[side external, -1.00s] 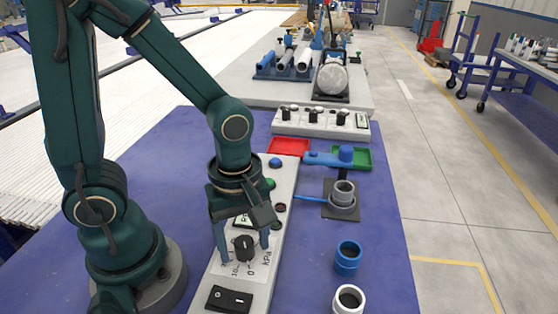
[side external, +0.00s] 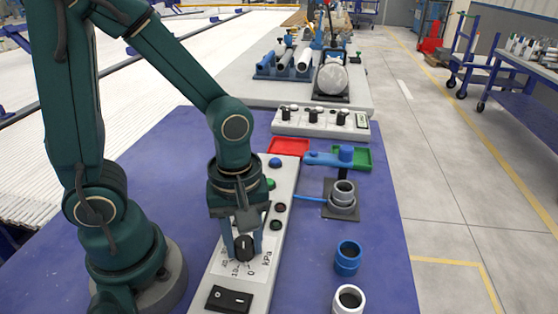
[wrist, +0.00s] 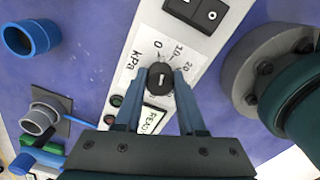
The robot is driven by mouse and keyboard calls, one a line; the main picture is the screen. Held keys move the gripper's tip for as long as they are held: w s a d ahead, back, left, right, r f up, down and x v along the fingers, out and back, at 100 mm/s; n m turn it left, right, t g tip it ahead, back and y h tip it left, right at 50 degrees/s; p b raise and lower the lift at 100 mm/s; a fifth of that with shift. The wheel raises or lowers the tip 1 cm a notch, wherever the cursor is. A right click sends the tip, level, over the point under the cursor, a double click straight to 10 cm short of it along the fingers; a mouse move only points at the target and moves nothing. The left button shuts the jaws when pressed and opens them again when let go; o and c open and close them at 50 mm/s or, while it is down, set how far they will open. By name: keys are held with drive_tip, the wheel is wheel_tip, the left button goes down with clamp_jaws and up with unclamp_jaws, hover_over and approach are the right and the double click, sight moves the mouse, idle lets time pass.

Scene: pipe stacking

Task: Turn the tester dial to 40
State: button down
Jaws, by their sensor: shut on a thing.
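The tester dial (side external: 245,249) is a black knob on the white kPa panel, in front of my arm. My gripper (side external: 243,243) points down over it, with its two blue fingers shut on the knob's sides. In the wrist view the dial (wrist: 160,77) sits between the fingertips of my gripper (wrist: 161,74). The scale marks 0, 10 and 20 show around its far side there. The other marks are partly hidden by the knob and fingers. The pointer's exact reading is too small to tell. A small display (wrist: 153,119) appears to read READY.
A black rocker switch (side external: 229,299) is on the panel's near end. Blue (side external: 348,258) and white (side external: 349,300) pipe pieces stand to the right. A grey fitting (side external: 342,197) sits on a dark plate. Red (side external: 289,147) and green (side external: 364,157) trays lie farther back.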

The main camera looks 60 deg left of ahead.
drive_tip(key=m, duration=1.4)
drive_tip(key=shift+m, duration=0.3)
drive_tip(key=m, duration=0.3)
drive_tip(key=shift+m, duration=0.3)
drive_tip(key=m, duration=0.3)
drive_tip(key=shift+m, duration=0.3)
drive_tip(key=m, duration=0.3)
drive_tip(key=shift+m, duration=2.2)
